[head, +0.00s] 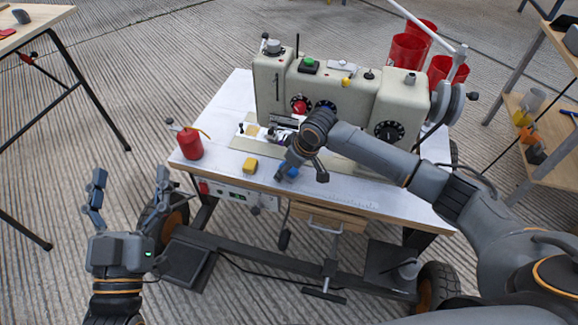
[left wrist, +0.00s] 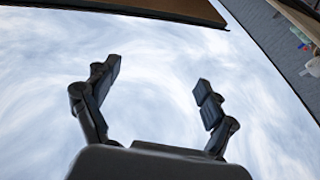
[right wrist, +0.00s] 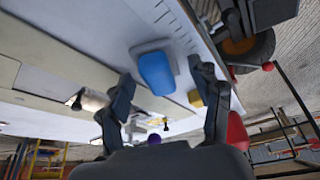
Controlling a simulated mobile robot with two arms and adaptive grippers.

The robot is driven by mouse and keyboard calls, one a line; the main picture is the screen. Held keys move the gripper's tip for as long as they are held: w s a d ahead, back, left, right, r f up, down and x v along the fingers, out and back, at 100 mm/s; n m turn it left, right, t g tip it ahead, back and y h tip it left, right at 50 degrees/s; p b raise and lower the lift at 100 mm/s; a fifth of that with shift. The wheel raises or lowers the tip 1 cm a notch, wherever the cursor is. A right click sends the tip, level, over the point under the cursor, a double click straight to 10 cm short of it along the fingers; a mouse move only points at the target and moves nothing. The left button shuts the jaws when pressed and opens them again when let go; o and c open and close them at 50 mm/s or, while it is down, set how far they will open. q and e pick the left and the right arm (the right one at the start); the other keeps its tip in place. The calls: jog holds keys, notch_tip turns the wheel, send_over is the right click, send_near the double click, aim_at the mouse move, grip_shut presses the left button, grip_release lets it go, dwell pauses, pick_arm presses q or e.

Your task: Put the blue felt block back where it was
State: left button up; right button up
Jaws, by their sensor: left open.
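The blue felt block (head: 291,171) is at the front of the white sewing machine table (head: 350,193), partly hidden by my right gripper (head: 301,172). In the right wrist view the blue felt block (right wrist: 157,72) shows between the two fingertips, with a gap on each side. A grey patch lies along it; I cannot tell whether it is shadow or a pad. The right gripper (right wrist: 162,82) is open and its fingers do not appear to touch the block. My left gripper (head: 130,190) is open and empty over the floor, left of the table.
A yellow block (head: 250,165) lies left of the blue one. A red oil can (head: 188,143) stands at the table's left corner. The cream sewing machine (head: 335,95) stands behind the block. Red buckets (head: 407,50) are behind it. The table's front right is clear.

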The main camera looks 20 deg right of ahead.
aim_at(295, 171)
jog(key=shift+r, duration=0.1)
jog(key=shift+r, duration=0.25)
jog(key=p+v, duration=0.2)
jog(key=v, duration=0.3)
jog(key=shift+s+d+r, duration=0.1)
jog(key=shift+r, duration=0.1)
jog(key=p+v, duration=0.3)
jog(key=v, duration=0.3)
jog(key=s+a+f+t+y, duration=0.2)
jog(key=s+a+f+y, duration=0.1)
jog(key=s+a, duration=0.8)
pick_arm(q)
jog(key=s+a+f+g+y, duration=0.1)
jog(key=s+a+f+g, duration=0.1)
jog(key=f+g, duration=0.4)
jog(key=s+a+f+g+y, duration=0.2)
jog(key=f+g, duration=0.3)
jog(key=f, duration=0.6)
jog(key=shift+s+f+g+y, duration=0.3)
jog(key=shift+s+g, duration=0.1)
jog(key=shift+s, duration=0.4)
pick_arm(e)
jog(key=s+d+r+m+t+h, duration=0.2)
jog(key=s+d+m+t+h, duration=0.1)
jog(key=s+d, duration=0.4)
jog(key=shift+s+d+m+t+h, duration=0.3)
jog(key=shift+d+m+h, duration=0.25)
jog(key=shift+d, duration=0.2)
